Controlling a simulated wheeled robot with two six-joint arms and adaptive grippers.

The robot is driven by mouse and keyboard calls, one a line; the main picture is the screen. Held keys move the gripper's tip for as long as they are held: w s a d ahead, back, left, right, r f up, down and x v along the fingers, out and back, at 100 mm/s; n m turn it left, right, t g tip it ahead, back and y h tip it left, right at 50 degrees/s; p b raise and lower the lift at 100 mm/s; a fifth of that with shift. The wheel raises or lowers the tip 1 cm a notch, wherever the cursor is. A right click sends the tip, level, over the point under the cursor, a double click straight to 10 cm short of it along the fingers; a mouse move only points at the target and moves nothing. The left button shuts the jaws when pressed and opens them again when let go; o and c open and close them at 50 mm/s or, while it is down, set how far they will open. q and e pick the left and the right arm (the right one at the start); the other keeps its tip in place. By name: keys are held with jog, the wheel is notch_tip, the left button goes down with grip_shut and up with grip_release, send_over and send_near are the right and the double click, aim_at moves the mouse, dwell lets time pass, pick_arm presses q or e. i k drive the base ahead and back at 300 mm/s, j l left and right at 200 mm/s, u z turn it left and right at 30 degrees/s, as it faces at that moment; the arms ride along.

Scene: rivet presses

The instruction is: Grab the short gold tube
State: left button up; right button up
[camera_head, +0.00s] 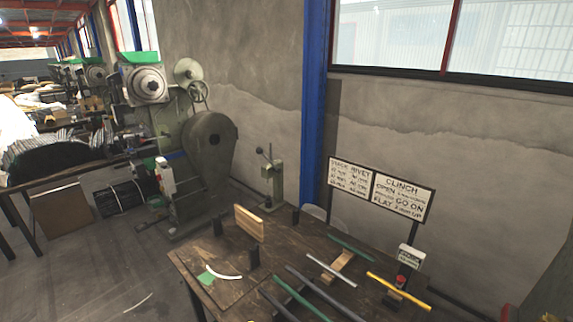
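A gold tube (398,290) lies slanted near the right end of the wooden workbench (212,262). Neither of my grippers shows in the head view.
A silver tube (331,270) rests on a wooden block, with a green tube (350,248) behind it. Grey tubes (325,293) lie left of the gold one. A red button (399,281), a sign board (402,196) and an upright wooden board (249,222) stand nearby.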

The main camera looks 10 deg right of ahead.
aim_at(398, 295)
jog(key=k+z, duration=0.15)
jog(key=z, duration=1)
jog(key=i+j+u, duration=0.1)
jog(key=j, duration=2.5)
